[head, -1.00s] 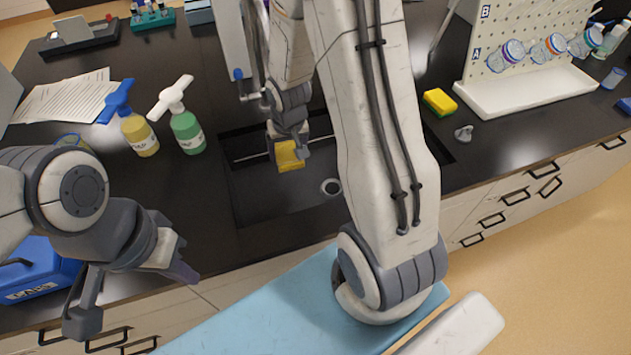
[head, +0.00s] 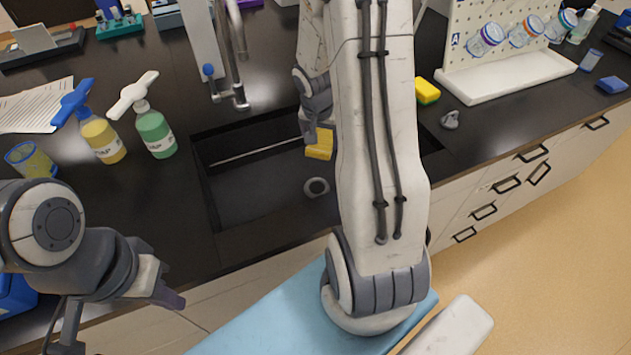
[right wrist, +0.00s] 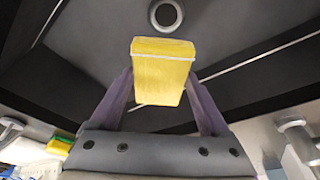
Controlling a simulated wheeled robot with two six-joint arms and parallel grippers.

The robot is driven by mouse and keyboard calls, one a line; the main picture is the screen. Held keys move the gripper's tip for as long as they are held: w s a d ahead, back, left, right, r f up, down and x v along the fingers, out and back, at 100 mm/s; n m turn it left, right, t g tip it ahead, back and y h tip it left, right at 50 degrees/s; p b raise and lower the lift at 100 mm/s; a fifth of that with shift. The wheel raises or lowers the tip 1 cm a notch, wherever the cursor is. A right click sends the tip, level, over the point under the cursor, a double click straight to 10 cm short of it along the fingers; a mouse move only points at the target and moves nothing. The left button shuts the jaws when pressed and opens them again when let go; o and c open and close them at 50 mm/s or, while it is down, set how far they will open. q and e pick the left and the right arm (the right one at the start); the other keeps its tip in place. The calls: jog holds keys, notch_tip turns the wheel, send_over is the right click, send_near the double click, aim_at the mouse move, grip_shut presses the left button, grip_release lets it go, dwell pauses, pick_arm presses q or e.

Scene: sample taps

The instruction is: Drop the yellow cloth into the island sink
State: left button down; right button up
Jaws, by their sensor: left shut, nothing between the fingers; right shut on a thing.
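The yellow cloth (head: 320,145), a small folded block, is in my right gripper (head: 318,132). In the right wrist view the cloth (right wrist: 163,75) sits between the two fingers. It is over the dark island sink (head: 250,205), toward the back of the basin from the round drain (head: 316,187); its exact height above the floor is hard to tell. My right arm hides the sink's right part. My left gripper (head: 168,296) is shut and empty, in front of the counter at the lower left, away from the sink.
A faucet (head: 237,70) stands behind the sink. Yellow and green soap bottles (head: 102,140) (head: 155,133) stand to its left. A yellow-green sponge (head: 427,91) and a grey object (head: 450,120) lie right of it, near a white pegboard rack (head: 505,78).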

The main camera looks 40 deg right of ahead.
jog(key=shift+f, duration=0.6)
jog(key=o, duration=1.5)
jog(key=shift+c, duration=0.2)
jog(key=v, duration=1)
jog(key=shift+r+p, duration=0.25)
jog(key=shift+p, duration=0.05)
jog(key=shift+a, duration=0.1)
